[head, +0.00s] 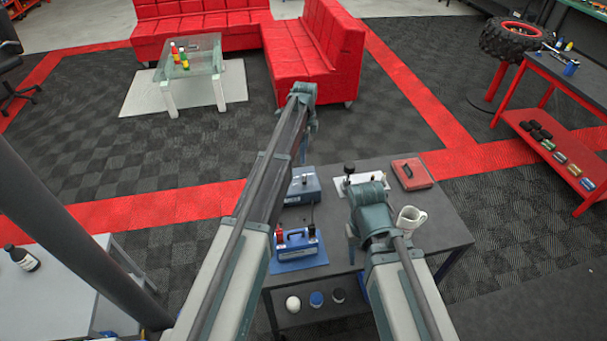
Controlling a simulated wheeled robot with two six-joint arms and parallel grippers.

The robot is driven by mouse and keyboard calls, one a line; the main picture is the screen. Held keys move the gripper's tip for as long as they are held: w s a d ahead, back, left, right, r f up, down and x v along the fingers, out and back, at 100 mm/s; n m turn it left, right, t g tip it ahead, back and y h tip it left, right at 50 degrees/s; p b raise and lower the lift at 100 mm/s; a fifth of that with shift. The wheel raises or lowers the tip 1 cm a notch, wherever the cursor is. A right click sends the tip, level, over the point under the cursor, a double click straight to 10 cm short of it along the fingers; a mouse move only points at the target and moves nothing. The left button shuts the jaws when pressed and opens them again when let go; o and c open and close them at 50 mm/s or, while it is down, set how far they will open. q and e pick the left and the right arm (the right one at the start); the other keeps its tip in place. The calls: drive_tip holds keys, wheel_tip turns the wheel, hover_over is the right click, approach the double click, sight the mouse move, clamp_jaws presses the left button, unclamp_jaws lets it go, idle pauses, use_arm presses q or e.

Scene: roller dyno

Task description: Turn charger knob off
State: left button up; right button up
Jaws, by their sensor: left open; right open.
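A blue-grey box (303,186) with a dark front sits on the dark workbench; it may be the charger, but no knob can be made out. In front of it, a blue unit (297,241) with a carrying handle and a red and a grey end part stands on a blue mat. My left gripper (312,122) is at the far end of the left arm, beyond the bench's back edge, open and small in view. My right gripper (352,246) is open, over the bench, right of the blue unit; its arm hides part of the bench. Neither gripper visibly touches anything.
On the workbench (448,228) are a white mug (410,219), a red case (411,174) and a white plate with a black-knobbed part (350,178). Several small round items lie on its lower shelf. A red sofa (300,50) and glass table (190,62) stand behind.

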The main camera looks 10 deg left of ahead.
sight(304, 177)
use_arm(q)
wheel_tip(304, 177, down, 14)
drive_tip(key=b, duration=1.3)
drive_tip(key=shift+r, duration=0.25)
drive_tip(key=shift+r, duration=0.1)
drive_tip(key=shift+c, duration=0.2)
clamp_jaws()
